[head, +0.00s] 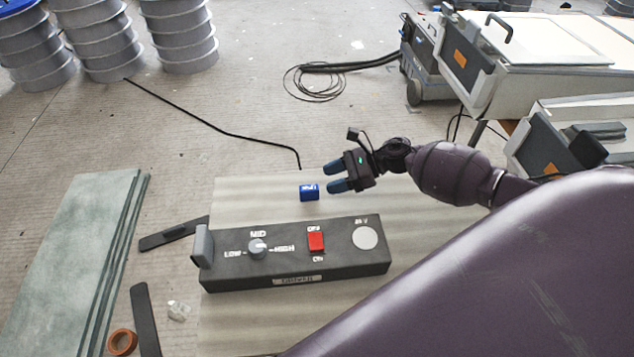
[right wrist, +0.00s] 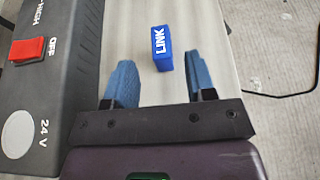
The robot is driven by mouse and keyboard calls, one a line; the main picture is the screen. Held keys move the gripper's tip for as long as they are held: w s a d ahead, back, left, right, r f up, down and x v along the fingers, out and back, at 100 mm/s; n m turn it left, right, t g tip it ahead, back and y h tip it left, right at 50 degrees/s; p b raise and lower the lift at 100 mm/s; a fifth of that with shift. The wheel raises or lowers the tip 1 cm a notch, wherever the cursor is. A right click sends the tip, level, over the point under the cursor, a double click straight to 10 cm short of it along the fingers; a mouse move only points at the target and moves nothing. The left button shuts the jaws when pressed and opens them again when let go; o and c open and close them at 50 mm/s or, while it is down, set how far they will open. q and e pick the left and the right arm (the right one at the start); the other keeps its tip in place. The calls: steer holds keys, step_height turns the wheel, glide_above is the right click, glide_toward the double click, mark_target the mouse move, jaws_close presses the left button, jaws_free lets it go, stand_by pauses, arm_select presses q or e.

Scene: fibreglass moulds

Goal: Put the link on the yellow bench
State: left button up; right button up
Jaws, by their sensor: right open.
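The link (head: 309,192) is a small blue block with white lettering. It lies on a pale beige board, just behind the dark control box. It also shows in the right wrist view (right wrist: 163,48), where the word LINK can be read. My right gripper (head: 328,178) is open and empty, with blue fingers pointing towards the link. In the right wrist view the link is ahead of and between the fingertips (right wrist: 158,60), with space on both sides. No yellow bench can be made out in either view. My left gripper is not in view.
A dark control box (head: 290,262) with a red switch and a knob lies in front of the link. Greenish panels (head: 75,255) lie at left. Grey reels (head: 180,35) stand at the back left; machines (head: 545,65) are at the right. A black cable (head: 215,129) crosses the floor.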

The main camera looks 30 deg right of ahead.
steer(key=v, duration=0.5)
steer(key=shift+s+d+r, duration=0.15)
steer(key=shift+s+d, duration=0.05)
steer(key=shift+d, duration=0.1)
steer(key=shift+r, duration=0.1)
